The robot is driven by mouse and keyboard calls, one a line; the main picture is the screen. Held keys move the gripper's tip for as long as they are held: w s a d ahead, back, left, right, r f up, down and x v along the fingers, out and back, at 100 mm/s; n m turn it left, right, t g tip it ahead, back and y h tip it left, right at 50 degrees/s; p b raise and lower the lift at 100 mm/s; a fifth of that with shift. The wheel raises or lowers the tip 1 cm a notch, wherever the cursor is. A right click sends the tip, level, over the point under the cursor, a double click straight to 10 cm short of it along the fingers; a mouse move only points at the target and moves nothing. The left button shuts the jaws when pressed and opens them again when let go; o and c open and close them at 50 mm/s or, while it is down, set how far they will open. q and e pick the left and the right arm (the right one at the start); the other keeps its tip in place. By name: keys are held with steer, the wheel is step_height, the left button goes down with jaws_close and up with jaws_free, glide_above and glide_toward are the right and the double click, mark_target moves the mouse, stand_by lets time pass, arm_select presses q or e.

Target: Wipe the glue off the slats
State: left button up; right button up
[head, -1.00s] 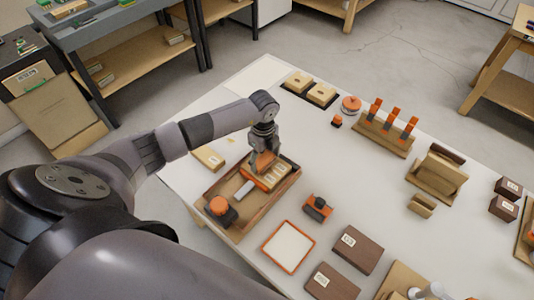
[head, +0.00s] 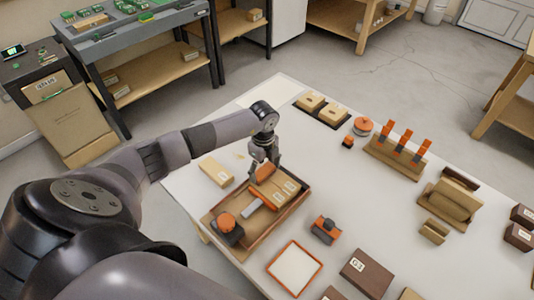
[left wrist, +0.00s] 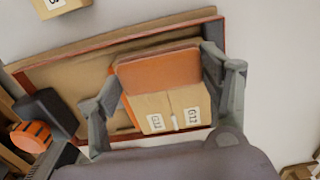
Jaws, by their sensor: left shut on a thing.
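My left gripper (head: 263,167) is shut on an orange pad (head: 265,174), which also shows between the fingers in the left wrist view (left wrist: 160,68). The pad is at the slats (head: 284,189), two pale wooden pieces side by side with white labels, lying in a brown tray (head: 240,250). In the left wrist view the pad covers the far end of the slats (left wrist: 170,112). A small pale mark, perhaps glue, shows at the seam between them. I cannot tell whether the pad presses on the wood. My right gripper is not in view.
An orange-knobbed dark tool (head: 227,224) sits in the tray's left end. A wooden block (head: 216,171) lies behind the tray. An orange-rimmed white panel (head: 295,268) and an orange-and-dark tool (head: 325,229) stand to its right.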

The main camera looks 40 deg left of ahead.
mark_target(283, 192)
arm_select(q)
steer(key=shift+a, duration=0.15)
steer(key=shift+s+d+p, duration=0.2)
steer(key=shift+d+p, duration=0.2)
steer(key=shift+d, duration=0.75)
steer(key=shift+s+d+p, duration=0.15)
steer(key=shift+d+p, duration=0.25)
steer(key=shift+d, duration=0.75)
steer(key=shift+d, duration=0.1)
steer(key=shift+d, duration=0.4)
steer(key=shift+s+d+p, duration=0.15)
steer(key=shift+d+p, duration=0.15)
steer(key=shift+d, duration=0.5)
steer(key=shift+s+d+p, duration=0.15)
steer(key=shift+d+p, duration=0.1)
steer(key=shift+d, duration=0.5)
steer(key=shift+d, duration=0.15)
